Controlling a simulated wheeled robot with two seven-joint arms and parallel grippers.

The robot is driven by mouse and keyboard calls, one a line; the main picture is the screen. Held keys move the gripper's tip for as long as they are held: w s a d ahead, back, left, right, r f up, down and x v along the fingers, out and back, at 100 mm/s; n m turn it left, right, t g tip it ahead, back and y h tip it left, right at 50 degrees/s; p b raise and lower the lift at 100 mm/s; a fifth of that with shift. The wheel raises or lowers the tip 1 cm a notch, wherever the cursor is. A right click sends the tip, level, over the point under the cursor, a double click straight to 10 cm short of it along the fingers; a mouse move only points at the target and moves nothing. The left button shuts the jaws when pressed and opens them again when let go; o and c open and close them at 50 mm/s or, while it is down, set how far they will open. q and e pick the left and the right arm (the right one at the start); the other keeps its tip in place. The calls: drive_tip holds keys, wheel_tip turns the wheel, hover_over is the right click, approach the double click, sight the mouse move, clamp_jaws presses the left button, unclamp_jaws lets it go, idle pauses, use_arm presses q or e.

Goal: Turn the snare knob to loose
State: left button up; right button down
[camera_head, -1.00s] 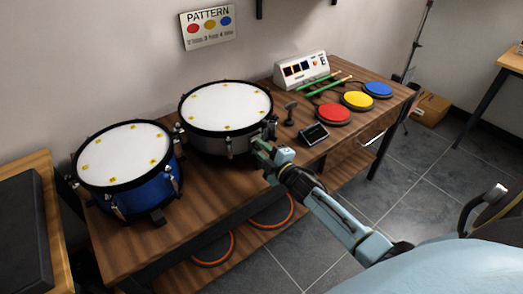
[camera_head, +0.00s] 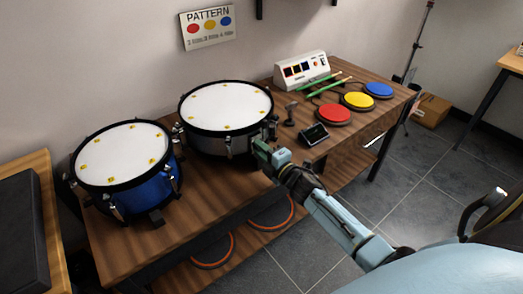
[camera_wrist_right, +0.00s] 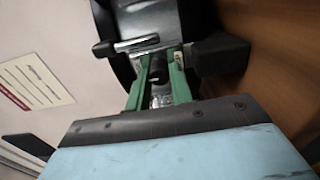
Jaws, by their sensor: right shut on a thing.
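The grey snare drum (camera_head: 224,104) with a white head stands on the wooden table. In the right wrist view its dark side (camera_wrist_right: 145,25) fills the top middle. My right gripper (camera_head: 262,150) is at the drum's near right side. In the right wrist view its two green fingers (camera_wrist_right: 160,75) are shut on a small black knob (camera_wrist_right: 159,70) at the drum's side. The fingers hide much of the knob, and its turn setting cannot be read. My left gripper is in neither current view.
A blue drum (camera_head: 125,155) stands left of the snare. A small dark display (camera_head: 314,134) and red (camera_head: 333,115), yellow (camera_head: 358,101) and blue (camera_head: 378,89) pads lie to the right. Green sticks (camera_head: 318,84) lie by the white console (camera_head: 302,71). The table's front left (camera_head: 195,200) is clear.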

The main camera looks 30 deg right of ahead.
drive_tip(key=c, duration=1.5)
unclamp_jaws()
